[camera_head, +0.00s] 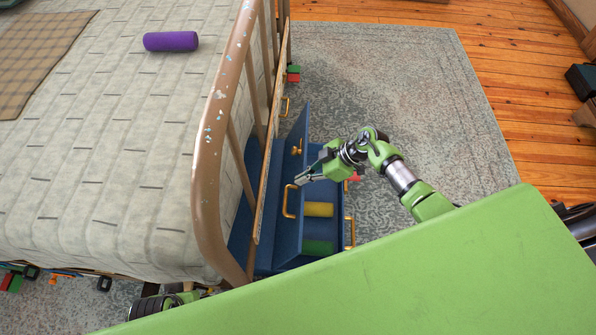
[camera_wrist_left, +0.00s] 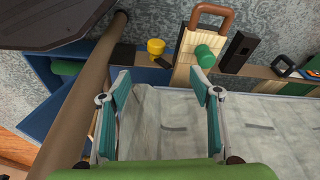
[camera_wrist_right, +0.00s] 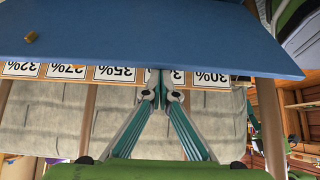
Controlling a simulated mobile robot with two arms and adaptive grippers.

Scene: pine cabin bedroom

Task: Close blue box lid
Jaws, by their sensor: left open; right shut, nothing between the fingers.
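The blue box (camera_head: 258,225) stands on the rug at the foot of the bed. Its blue lid (camera_head: 292,185) is open, standing steeply tilted, with a gold knob and handle. A yellow cylinder (camera_head: 318,209) and a green cylinder (camera_head: 318,246) lie inside. My right gripper (camera_head: 301,180) is shut and empty, close beside the lid's upper part; in the right wrist view the lid (camera_wrist_right: 160,38) spans the top, just beyond the fingertips (camera_wrist_right: 161,82). Contact cannot be told. My left gripper (camera_wrist_left: 158,82) is open and empty near the bed; the head view mostly hides it.
The bed's metal footboard (camera_head: 206,150) rises right next to the box. A purple cylinder (camera_head: 171,41) lies on the bed. Price-like number cards (camera_wrist_right: 115,74) show in the right wrist view.

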